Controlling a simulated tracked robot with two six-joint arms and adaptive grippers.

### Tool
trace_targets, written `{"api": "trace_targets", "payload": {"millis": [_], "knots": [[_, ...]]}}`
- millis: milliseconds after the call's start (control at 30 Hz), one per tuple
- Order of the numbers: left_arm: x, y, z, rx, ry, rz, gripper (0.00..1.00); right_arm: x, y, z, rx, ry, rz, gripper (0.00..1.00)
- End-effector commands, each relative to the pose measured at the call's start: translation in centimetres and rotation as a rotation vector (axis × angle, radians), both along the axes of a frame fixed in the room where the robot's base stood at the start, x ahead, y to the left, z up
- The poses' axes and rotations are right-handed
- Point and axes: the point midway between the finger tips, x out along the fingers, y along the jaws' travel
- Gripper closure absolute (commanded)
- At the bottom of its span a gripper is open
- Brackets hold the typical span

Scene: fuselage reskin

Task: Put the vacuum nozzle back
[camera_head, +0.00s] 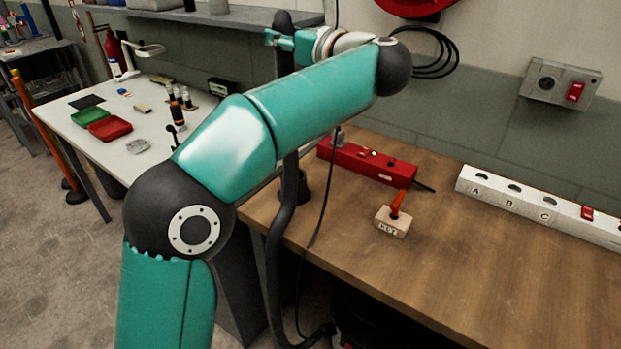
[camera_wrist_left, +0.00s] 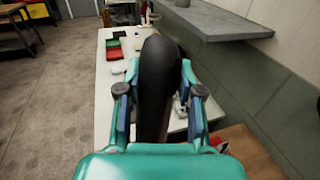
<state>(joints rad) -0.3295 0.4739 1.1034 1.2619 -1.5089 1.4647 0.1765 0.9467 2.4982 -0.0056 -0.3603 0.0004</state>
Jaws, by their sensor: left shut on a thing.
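The vacuum nozzle (camera_wrist_left: 156,75) is a dark, rounded tube; in the left wrist view it stands between the two fingers of my left gripper (camera_wrist_left: 160,92), which is shut on it. In the head view my left gripper (camera_head: 272,38) is small and at the top, beside the dark upper end of the nozzle (camera_head: 284,20). My teal arm hides the middle of it. A black hose (camera_head: 276,250) runs below the arm past the wooden bench's left edge to the floor. A dark round piece (camera_head: 304,188) sits at that edge, partly behind the hose. My right gripper is not in view.
The wooden bench (camera_head: 480,270) carries a red box (camera_head: 345,160), a small block with a red-orange lever (camera_head: 391,222) and a white strip with lettered sockets (camera_head: 530,202). A white table (camera_head: 160,95) with trays stands left. A grey shelf (camera_wrist_left: 215,20) juts from the wall.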

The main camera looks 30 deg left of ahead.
Motion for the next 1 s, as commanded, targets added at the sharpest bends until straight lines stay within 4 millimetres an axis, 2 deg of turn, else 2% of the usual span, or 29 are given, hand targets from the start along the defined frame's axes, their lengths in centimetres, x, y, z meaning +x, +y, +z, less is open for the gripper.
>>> {"api": "trace_targets", "payload": {"millis": [167, 267, 600, 700, 1000], "knots": [[0.3, -0.4, -1.5, 0.001, 0.003, -0.009, 1.00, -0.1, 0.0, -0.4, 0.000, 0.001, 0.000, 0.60], [0.5, -0.7, -3.6, 0.002, 0.005, -0.014, 1.00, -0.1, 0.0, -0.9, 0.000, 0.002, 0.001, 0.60], [0.7, -0.9, -12.4, 0.002, 0.006, -0.017, 1.00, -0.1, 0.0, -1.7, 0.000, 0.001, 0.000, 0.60], [0.7, -0.9, -14.2, 0.001, 0.003, -0.019, 1.00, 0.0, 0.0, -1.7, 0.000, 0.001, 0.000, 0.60], [0.7, -0.9, -16.8, 0.001, 0.003, -0.018, 1.00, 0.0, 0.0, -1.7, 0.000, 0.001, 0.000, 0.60]]}}
